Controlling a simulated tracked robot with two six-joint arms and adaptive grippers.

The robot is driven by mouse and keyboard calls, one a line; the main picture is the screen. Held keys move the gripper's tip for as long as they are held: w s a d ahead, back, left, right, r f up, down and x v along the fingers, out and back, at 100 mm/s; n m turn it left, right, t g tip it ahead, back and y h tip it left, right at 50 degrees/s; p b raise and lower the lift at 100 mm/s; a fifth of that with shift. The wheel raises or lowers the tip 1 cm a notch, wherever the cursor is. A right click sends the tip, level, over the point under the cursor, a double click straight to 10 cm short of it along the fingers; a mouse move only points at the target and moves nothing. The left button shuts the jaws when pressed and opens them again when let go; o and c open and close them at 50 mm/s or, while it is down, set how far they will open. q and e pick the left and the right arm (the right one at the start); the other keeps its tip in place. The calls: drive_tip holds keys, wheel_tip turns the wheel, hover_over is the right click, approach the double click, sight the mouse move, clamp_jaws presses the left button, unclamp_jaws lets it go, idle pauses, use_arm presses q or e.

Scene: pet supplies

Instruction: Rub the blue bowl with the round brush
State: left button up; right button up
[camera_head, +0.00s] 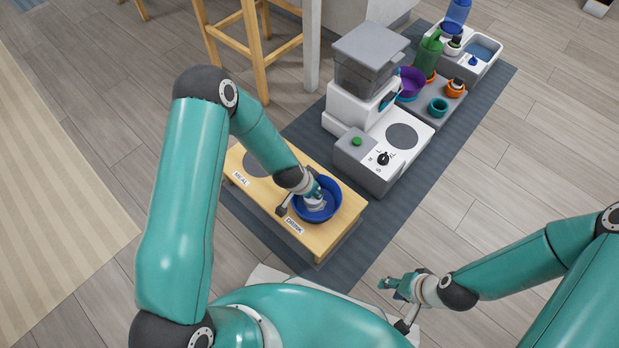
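The blue bowl (332,212) sits in the DRINK end of a low wooden feeding stand (262,205). My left gripper (313,191) points down into the bowl. A small pale and blue round piece, which looks like the round brush (317,205), is at its tips inside the bowl. The gripper appears shut on it, but the fingers are mostly hidden by my wrist. I cannot tell whether the bristles touch the bowl. My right gripper (391,284) is open and empty, low at the front, to the right of the stand.
The stand is on a dark grey mat (290,250). A white and grey feeder (367,100) with a dial base stands behind. Further back are a grey tray with small pots (438,107), a purple bowl (411,82), a green can (428,55) and a sink unit (482,50). A wooden stool (255,50) is at the back.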

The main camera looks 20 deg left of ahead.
use_arm(q)
drive_tip(key=shift+s+d, duration=0.3)
drive_tip(key=shift+d, duration=0.55)
drive_tip(key=shift+s+d+f+b, duration=0.1)
drive_tip(key=shift+s+d+b, duration=0.1)
drive_tip(key=shift+d+b, duration=0.4)
drive_tip(key=shift+w+a+r+p, duration=0.1)
drive_tip(key=shift+w+r+p, duration=0.1)
drive_tip(key=shift+p, duration=0.15)
drive_tip(key=a, duration=0.1)
drive_tip(key=w+a, duration=0.1)
drive_tip(key=a, duration=0.1)
drive_tip(key=shift+f+p, duration=0.1)
drive_tip(key=shift+p, duration=0.2)
wheel_tip(320, 180, up, 3)
drive_tip(key=p, duration=0.2)
drive_tip(key=shift+s+a+r+p, duration=0.1)
drive_tip(key=shift+r+p, duration=0.1)
drive_tip(key=shift+p, duration=0.15)
wheel_tip(320, 180, up, 4)
drive_tip(key=p, duration=0.4)
drive_tip(key=shift+r, duration=0.25)
use_arm(e)
wheel_tip(320, 180, up, 7)
drive_tip(key=shift+d+r, duration=0.15)
